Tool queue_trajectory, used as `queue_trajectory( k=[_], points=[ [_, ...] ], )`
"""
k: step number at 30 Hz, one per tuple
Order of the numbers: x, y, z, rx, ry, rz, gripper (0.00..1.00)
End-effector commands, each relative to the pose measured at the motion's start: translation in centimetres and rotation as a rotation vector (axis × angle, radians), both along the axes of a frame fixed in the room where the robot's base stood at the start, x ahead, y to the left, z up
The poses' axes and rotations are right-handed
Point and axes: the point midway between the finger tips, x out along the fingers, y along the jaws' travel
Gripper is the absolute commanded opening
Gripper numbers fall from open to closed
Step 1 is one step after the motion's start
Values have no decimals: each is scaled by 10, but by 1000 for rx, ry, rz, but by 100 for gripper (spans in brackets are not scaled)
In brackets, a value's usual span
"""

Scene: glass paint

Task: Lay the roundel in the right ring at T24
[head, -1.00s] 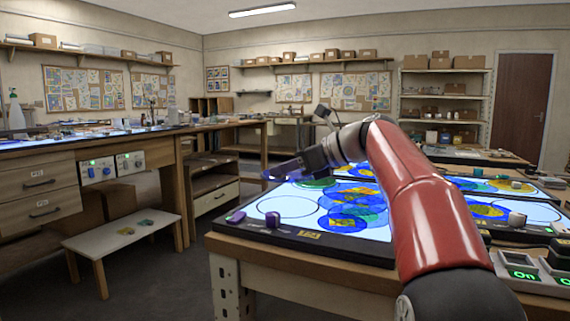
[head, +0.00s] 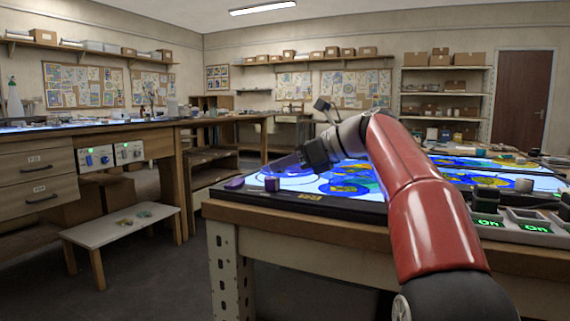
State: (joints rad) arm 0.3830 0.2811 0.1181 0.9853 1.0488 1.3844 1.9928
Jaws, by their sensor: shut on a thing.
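My gripper (head: 285,164) is shut and reaches left over the near light panel from the end of my red arm. A dim violet, see-through shape shows at its fingers, and I cannot make out the outline of the roundel there. The lit panel (head: 298,185) lies on the near bench, with a dark frame and a small yellow label (head: 310,196) too small to read for sure. Blue and yellow glass discs (head: 345,187) overlap on its right part. Outlined rings lie on its pale left part, partly hidden by my gripper and the low viewing angle.
A purple knob-like block (head: 271,184) and a flat purple piece (head: 234,183) sit at the panel's left edge. A second lit panel (head: 490,180) and switch boxes (head: 530,220) lie to the right. A low white stool (head: 118,225) stands on the floor left.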

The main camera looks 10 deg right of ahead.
Motion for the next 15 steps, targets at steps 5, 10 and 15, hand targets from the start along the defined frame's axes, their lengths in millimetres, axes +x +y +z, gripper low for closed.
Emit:
queue_trajectory(
  k=[5,10,15],
  points=[
    [0,0,0,0,0,0,0],
    [0,0,-2,1,-1,0,0],
    [0,0,-6,1,-1,-1,0]
  ],
)
